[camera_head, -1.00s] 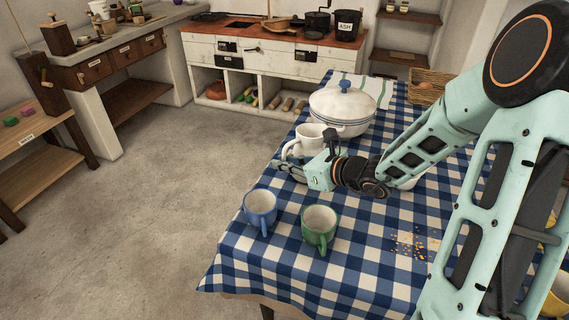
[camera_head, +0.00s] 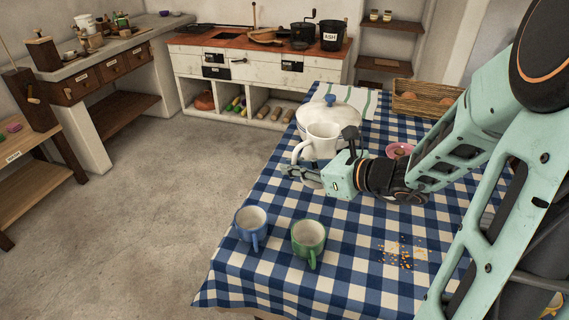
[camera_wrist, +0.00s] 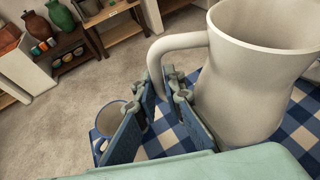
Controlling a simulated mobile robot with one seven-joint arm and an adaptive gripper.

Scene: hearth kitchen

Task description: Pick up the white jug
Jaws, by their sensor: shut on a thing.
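The white jug (camera_head: 321,146) is upright, in front of the white pot in the head view. In the wrist view the jug (camera_wrist: 250,75) fills the upper right, with its open rim up and its handle (camera_wrist: 178,44) to the left. My gripper (camera_head: 303,173) is shut on the handle; in the wrist view the lower handle goes down between the gripper's fingers (camera_wrist: 160,108). The jug appears to be held a little above the checked table. Its base is partly hidden by my gripper in the head view.
The white pot (camera_head: 342,114) with a blue knob stands close behind the jug. A blue mug (camera_head: 250,224) and a green mug (camera_head: 308,236) stand in front. A pink bowl (camera_head: 398,149) and a basket (camera_head: 405,103) are to the right. Crumbs (camera_head: 402,252) lie on the checked cloth (camera_head: 340,275).

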